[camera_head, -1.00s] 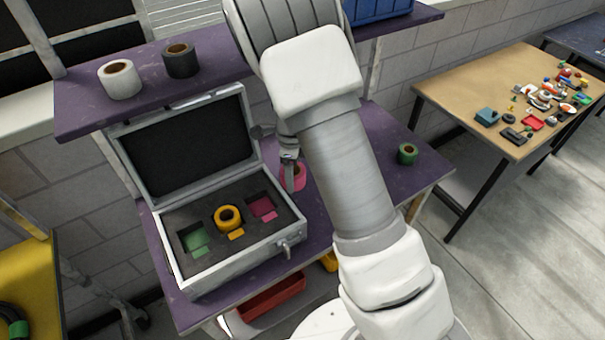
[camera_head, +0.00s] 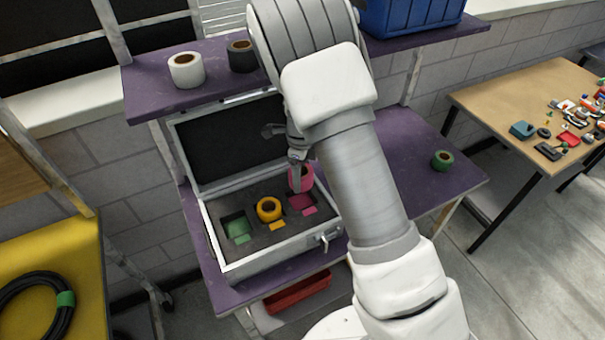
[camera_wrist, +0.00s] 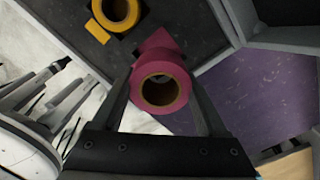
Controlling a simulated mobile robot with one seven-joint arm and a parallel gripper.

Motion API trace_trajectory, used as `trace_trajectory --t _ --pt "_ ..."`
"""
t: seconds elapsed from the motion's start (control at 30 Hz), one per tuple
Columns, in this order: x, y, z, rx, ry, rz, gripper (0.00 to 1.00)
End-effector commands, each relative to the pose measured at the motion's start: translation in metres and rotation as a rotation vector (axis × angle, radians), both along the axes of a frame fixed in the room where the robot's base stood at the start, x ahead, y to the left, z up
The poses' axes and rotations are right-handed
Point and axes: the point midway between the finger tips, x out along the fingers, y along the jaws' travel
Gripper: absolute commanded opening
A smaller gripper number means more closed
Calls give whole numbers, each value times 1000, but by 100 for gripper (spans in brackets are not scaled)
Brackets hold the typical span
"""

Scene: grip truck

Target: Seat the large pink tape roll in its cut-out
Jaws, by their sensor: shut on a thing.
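The large pink tape roll (camera_head: 301,179) is held between the fingers of my gripper (camera_head: 297,160). In the wrist view the pink roll (camera_wrist: 160,85) sits between both fingertips, its hole facing the camera. It hangs above the pink-marked cut-out (camera_head: 299,202) at the right of the case's dark foam (camera_head: 262,231). In the wrist view a pink patch shows just beyond the roll; the roll hides the rest of the cut-out. The open case (camera_head: 230,266) stands on the purple bench, lid raised behind.
A yellow roll (camera_head: 268,209) sits in the middle cut-out. The green-marked cut-out (camera_head: 236,228) at left is empty. A green roll (camera_head: 441,160) stands on the bench at right. White (camera_head: 186,70) and black (camera_head: 241,56) rolls stand on the upper shelf.

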Motion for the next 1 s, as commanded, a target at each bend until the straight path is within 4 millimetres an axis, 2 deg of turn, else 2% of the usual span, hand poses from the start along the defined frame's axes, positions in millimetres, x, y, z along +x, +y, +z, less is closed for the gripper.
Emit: trace_trajectory --t 1.0 --pt "0 0 -51 0 0 0 15"
